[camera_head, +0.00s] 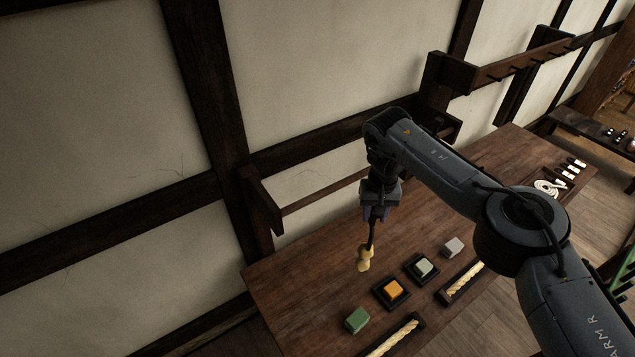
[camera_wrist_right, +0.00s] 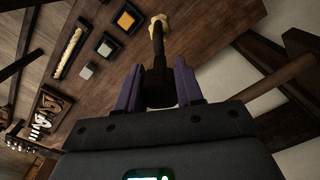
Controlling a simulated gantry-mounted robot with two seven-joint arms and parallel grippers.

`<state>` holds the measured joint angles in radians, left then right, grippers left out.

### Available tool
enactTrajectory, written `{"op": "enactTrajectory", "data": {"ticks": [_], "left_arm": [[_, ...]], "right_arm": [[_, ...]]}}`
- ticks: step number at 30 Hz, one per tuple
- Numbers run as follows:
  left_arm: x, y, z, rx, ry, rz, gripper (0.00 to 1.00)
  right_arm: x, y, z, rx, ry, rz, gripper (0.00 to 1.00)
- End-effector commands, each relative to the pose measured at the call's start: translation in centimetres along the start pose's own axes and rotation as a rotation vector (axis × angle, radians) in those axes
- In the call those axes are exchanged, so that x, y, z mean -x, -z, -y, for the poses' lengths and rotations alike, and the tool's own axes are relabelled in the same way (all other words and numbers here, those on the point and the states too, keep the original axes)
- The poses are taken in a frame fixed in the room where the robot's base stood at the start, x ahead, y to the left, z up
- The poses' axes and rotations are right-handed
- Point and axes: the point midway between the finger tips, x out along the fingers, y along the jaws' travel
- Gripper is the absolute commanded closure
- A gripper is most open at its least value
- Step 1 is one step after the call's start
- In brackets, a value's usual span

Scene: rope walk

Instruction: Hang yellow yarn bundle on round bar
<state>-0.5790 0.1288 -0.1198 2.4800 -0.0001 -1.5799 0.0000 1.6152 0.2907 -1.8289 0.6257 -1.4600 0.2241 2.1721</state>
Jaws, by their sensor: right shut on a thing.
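The yellow yarn bundle (camera_head: 364,258) hangs below my right gripper (camera_head: 375,214), above the dark wooden table (camera_head: 310,285). It has a pale yellow lower part and a dark, narrow upper part. In the right wrist view the purple fingers of my right gripper (camera_wrist_right: 158,88) are shut on the dark part, and the yellow part of the bundle (camera_wrist_right: 157,24) shows beyond it. The thin bar (camera_head: 318,187) runs along the wall behind the table, from a wooden bracket (camera_head: 262,207) at left. My arm hides its right stretch. The bundle is apart from the bar. My left gripper is out of view.
On the table lie a green block (camera_head: 357,320), an orange block (camera_head: 394,288) and a pale green block (camera_head: 425,266) on dark trays, a grey block (camera_head: 453,246) and rope lengths in troughs (camera_head: 462,282). A pegged rail (camera_head: 515,63) is on the wall at right.

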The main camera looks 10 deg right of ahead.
Motion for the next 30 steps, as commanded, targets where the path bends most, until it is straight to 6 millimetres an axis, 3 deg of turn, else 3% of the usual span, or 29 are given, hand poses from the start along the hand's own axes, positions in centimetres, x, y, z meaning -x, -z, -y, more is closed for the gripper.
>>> {"op": "enactTrajectory", "data": {"ticks": [17, 30], "left_arm": [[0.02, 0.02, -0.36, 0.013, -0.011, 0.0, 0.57], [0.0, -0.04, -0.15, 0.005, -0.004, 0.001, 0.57]], "right_arm": [[0.07, 0.12, -0.29, 0.023, 0.0, -0.001, 1.0], [0.06, 0.11, -0.28, 0.565, 0.0, -0.001, 1.0]]}}
